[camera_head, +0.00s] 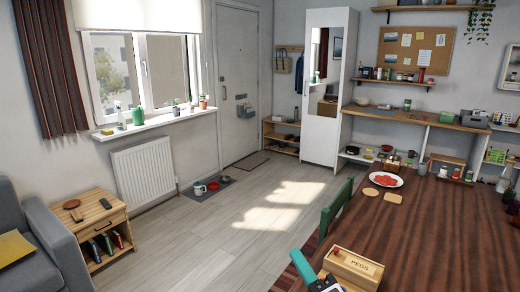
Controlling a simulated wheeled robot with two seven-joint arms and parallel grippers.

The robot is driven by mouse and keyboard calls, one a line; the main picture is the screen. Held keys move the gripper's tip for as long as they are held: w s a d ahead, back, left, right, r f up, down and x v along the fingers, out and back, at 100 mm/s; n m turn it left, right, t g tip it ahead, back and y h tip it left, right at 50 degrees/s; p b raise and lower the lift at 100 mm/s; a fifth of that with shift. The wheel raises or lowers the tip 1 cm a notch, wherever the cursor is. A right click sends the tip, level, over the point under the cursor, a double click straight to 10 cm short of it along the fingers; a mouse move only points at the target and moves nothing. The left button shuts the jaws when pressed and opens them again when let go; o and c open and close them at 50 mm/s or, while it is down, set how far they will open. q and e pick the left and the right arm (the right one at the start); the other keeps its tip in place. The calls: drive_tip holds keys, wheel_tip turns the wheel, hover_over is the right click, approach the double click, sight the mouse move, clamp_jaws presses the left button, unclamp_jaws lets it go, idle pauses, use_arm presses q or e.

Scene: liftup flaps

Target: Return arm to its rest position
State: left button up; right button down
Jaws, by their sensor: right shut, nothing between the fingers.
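The wooden box (352,267) marked PEGS sits on the near left part of the dark wooden table (440,238). A small dark knob-like part shows on its top left. My right gripper (327,285) shows only in part at the bottom edge, dark with a little blue, just left of the box's near end. It is shut and holds nothing that I can see. Whether it touches the box cannot be told. My left gripper is out of view.
A teal bar (302,267) slants beside the box's left side. A green chair (337,206) stands at the table's left edge. A white plate (386,180) with red food and two tan rounds (393,198) lie farther back. The table's middle is clear.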

drive_tip(key=s+d+f+m+g+h, duration=0.3)
drive_tip(key=d+f+m+h, duration=0.2)
drive_tip(key=f+m, duration=0.25)
drive_tip(key=s+d+f+m+g+h, duration=0.3)
drive_tip(key=d+f+m+h, duration=0.2)
drive_tip(key=f+m, duration=0.3)
drive_tip(key=s+d+f+m+g, duration=0.1)
drive_tip(key=s+f+m+g, duration=0.35)
drive_tip(key=s, duration=0.55)
drive_tip(key=s+d+f+m+g, duration=0.2)
drive_tip(key=s+f+m+g, duration=0.3)
drive_tip(key=s, duration=0.5)
wheel_tip(320, 180, down, 27)
drive_tip(key=n+g+b, duration=0.1)
drive_tip(key=g+b, duration=0.1)
drive_tip(key=s+d+f+g+b, duration=0.1)
drive_tip(key=s+d+f+b, duration=0.1)
drive_tip(key=s+f, duration=1.5)
wheel_tip(320, 180, down, 3)
drive_tip(key=shift+s+d+f, duration=0.2)
drive_tip(key=shift+s+d, duration=0.1)
drive_tip(key=shift+s, duration=0.05)
